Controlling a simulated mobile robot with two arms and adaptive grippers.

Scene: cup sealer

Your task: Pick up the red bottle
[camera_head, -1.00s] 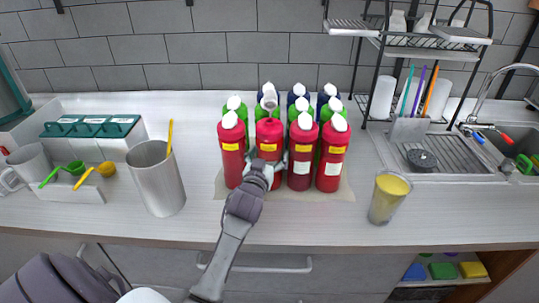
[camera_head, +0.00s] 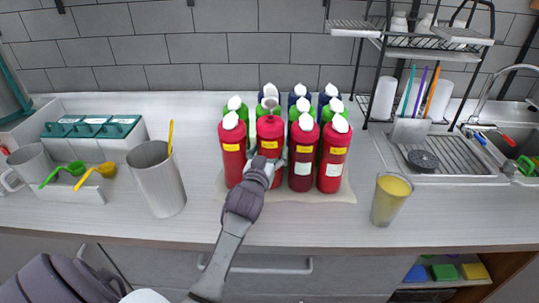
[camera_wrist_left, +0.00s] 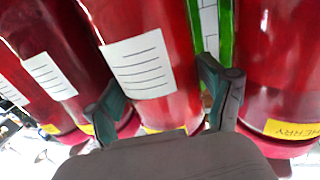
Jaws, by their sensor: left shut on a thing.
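Several red bottles stand in the front row of a bottle cluster. My left gripper (camera_head: 267,170) reaches in from the front and is shut on the second red bottle (camera_head: 270,132) from the left, around its lower body. In the left wrist view the gripper fingers (camera_wrist_left: 163,90) lie on either side of the held red bottle (camera_wrist_left: 150,85), which shows a white label. My right gripper is out of view.
Other red bottles (camera_head: 232,160) stand close on both sides, with green bottles (camera_head: 236,105) and dark blue ones behind. A grey cup (camera_head: 158,185) stands left and a yellow-filled glass (camera_head: 388,202) right. The counter is clear between them and the bottles.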

